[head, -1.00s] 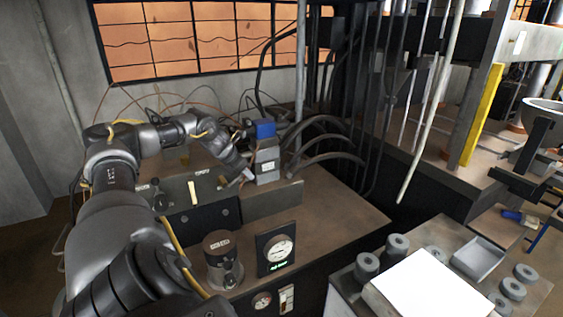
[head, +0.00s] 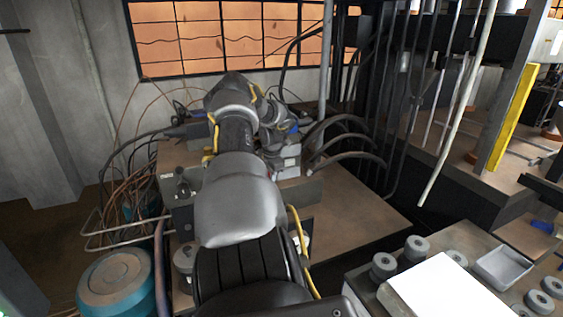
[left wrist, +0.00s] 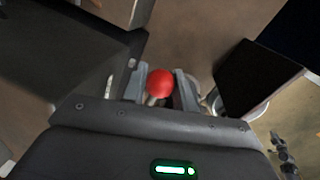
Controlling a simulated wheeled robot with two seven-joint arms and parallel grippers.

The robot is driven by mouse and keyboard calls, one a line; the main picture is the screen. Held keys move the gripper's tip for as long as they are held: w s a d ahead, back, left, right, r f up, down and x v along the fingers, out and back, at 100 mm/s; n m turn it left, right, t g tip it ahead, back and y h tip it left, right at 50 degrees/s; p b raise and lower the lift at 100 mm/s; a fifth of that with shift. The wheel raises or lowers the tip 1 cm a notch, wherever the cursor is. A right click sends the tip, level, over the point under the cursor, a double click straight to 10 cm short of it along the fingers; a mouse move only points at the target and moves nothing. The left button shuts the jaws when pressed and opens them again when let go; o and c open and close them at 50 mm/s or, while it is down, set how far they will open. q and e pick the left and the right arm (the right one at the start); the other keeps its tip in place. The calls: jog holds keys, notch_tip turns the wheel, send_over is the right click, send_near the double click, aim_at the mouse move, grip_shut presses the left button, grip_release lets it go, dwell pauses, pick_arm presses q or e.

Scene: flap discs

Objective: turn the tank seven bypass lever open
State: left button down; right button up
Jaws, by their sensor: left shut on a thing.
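A lever with a round red knob (left wrist: 159,83) shows in the left wrist view. My left gripper (left wrist: 164,86) is shut on it, with one grey finger on each side of the knob. The lever's lower part is mostly hidden behind the knob and the fingers. In the head view my left arm reaches away to the back of the bench and hides the gripper and lever. A grey block with a pale label (head: 290,165) shows just right of the arm's far end. I cannot read a tank number. My right gripper is in neither current view.
A teal drum (head: 115,287) stands at the lower left. Black hoses (head: 350,156) arch at the right of the grey block. The brown bench top (head: 355,215) is clear on the right. A white sheet (head: 445,290), grey tray (head: 502,266) and several grey discs lie at the lower right.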

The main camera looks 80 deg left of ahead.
pick_arm(q)
jog(key=shift+s+d+f, duration=0.1)
jog(key=shift+s, duration=0.05)
jog(key=c, duration=1.6)
grip_release()
jog(key=o, duration=0.5)
jog(key=shift+c, duration=0.2)
jog(key=shift+r, duration=0.25)
notch_tip(320, 180, up, 10)
jog(key=d+b, duration=0.1)
jog(key=b, duration=0.2)
jog(key=shift+w+d, duration=0.35)
jog(key=shift+d, duration=0.05)
